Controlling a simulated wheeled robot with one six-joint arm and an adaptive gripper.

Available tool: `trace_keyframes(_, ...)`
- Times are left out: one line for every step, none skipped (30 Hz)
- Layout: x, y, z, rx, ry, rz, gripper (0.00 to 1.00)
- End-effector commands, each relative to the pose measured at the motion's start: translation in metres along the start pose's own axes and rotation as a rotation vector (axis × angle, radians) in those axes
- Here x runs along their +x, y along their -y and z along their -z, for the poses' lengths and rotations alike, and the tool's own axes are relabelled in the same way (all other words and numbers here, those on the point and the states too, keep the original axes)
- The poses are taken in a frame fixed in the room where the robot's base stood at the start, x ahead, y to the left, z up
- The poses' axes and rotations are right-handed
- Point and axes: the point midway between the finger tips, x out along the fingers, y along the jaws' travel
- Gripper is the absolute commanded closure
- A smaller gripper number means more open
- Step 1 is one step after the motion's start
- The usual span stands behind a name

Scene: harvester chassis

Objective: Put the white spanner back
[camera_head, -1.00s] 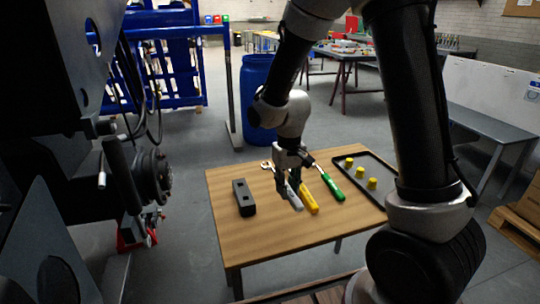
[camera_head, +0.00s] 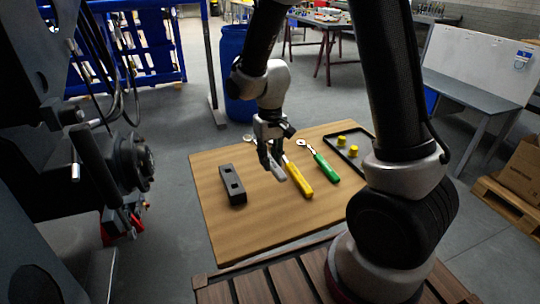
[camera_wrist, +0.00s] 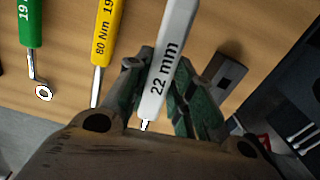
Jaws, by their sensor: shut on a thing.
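The white spanner (camera_head: 278,171), marked "22 mm" in the wrist view (camera_wrist: 169,62), is in my gripper (camera_head: 268,160). The two fingers (camera_wrist: 155,92) close around its handle from both sides. The handle points toward the front of the table; its head is mostly hidden behind the gripper. A yellow-handled tool (camera_head: 298,181), marked "80 Nm", lies just to the right in the head view. A green-handled spanner (camera_head: 326,168) lies farther right. Whether the white spanner touches the table is hard to tell.
The wooden table (camera_head: 262,224) has clear room at its front. A black block with square openings (camera_head: 232,185) sits at its left. A dark tray (camera_head: 364,150) with yellow pieces (camera_head: 341,141) is at the right, partly hidden by my arm. Dark machinery (camera_head: 110,165) stands left.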

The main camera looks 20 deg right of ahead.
Motion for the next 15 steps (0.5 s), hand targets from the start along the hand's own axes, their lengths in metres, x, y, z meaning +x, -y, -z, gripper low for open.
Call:
trace_keyframes(0.005, 0.000, 0.000, 0.000, 0.001, 0.000, 1.00)
trace_keyframes(0.009, 0.000, 0.000, 0.000, 0.002, 0.000, 1.00)
trace_keyframes(0.013, 0.000, -0.001, 0.000, 0.003, -0.001, 1.00)
trace_keyframes(0.016, 0.000, 0.000, 0.000, 0.002, 0.000, 1.00)
trace_keyframes(0.020, 0.000, 0.000, 0.000, 0.001, 0.000, 1.00)
trace_keyframes(0.024, 0.000, 0.000, 0.000, 0.002, -0.001, 1.00)
trace_keyframes(0.028, 0.000, 0.000, 0.000, 0.002, 0.000, 1.00)
trace_keyframes(0.031, 0.000, 0.000, 0.000, 0.001, 0.000, 1.00)
trace_keyframes(0.035, 0.000, 0.000, 0.000, 0.002, 0.000, 1.00)
trace_keyframes(0.039, 0.000, 0.000, 0.000, 0.002, 0.000, 1.00)
trace_keyframes(0.042, 0.000, 0.000, 0.000, 0.001, 0.000, 1.00)
trace_keyframes(0.046, 0.000, 0.000, 0.000, 0.001, 0.000, 1.00)
trace_keyframes(0.049, 0.000, 0.000, 0.000, 0.001, 0.000, 1.00)
trace_keyframes(0.052, 0.000, 0.000, 0.000, 0.001, 0.000, 1.00)
trace_keyframes(0.055, 0.000, 0.000, 0.000, 0.000, 0.000, 1.00)
